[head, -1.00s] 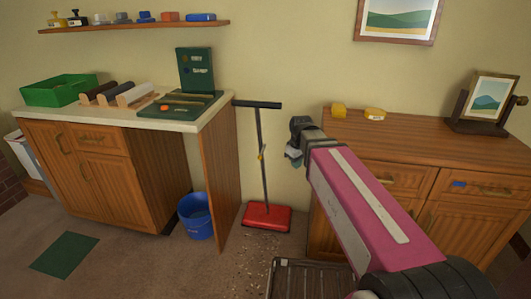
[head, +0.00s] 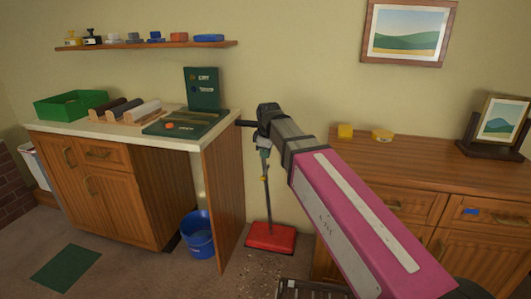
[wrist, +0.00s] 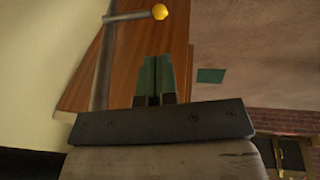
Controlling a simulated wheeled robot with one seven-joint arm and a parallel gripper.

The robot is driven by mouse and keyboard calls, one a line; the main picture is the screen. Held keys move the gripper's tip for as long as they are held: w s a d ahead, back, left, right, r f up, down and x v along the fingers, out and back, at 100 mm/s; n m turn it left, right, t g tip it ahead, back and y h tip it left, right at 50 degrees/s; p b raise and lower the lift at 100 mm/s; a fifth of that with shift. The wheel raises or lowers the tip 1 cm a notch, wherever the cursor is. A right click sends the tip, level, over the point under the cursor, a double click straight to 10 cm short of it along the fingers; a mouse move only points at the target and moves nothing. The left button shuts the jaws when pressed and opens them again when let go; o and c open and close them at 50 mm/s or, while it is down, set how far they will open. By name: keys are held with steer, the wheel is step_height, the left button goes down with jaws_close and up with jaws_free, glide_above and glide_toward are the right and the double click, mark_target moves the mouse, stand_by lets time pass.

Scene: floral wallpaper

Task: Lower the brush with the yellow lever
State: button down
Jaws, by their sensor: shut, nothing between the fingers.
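The red floor sweeper (head: 271,237) stands on the floor between the counter and the dresser. Its dark pole (head: 268,208) rises upright, with the black cross handle mostly hidden behind my arm. The yellow lever (head: 265,178) is small on the pole, below my gripper. In the wrist view the lever's round yellow knob (wrist: 160,12) sticks out from the grey pole (wrist: 105,50) at the top, beyond my fingertips. My gripper (head: 263,143) points downward in front of the upper pole. Its teal fingers (wrist: 154,62) are together and empty, apart from the knob.
The wooden counter's side panel (head: 224,195) stands just left of the sweeper. A blue bucket (head: 198,240) is under the counter. The dresser (head: 420,180) is to the right, with two yellow items on top. Crumbs and a dark grate lie on the floor in front.

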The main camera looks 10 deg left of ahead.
mark_target(263, 178)
steer(key=x, duration=1.1)
steer(key=shift+s+f, duration=0.2)
steer(key=shift+f, duration=1.15)
steer(key=shift+r, duration=0.1)
